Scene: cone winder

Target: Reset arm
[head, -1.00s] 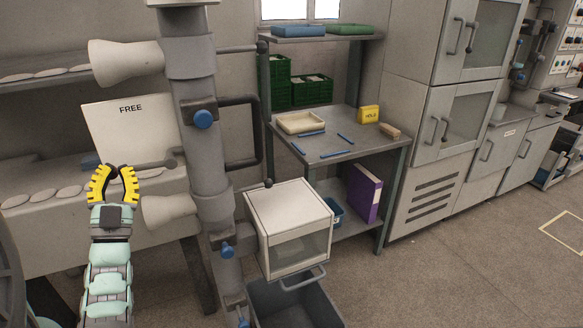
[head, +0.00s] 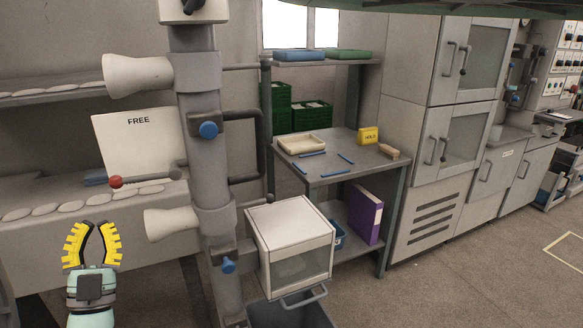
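The winder (head: 200,75) stands at left centre as an upright grey column with white cones and blue knobs. A lever with a red ball end (head: 116,182) sticks out to the left from it, in front of a white panel (head: 140,145) marked "FREE". The lever lies nearly level. My gripper (head: 94,224) is at the lower left, below the red ball and apart from it in the picture. Its yellow fingers point up, stand apart and hold nothing.
A white box with a clear front (head: 290,240) is mounted at the column's lower right, above a dark bin (head: 290,315). A bench (head: 340,170) with a tray, blue pens and a yellow "HOLD" block stands behind. Grey cabinets (head: 440,180) stand right. The floor at right is clear.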

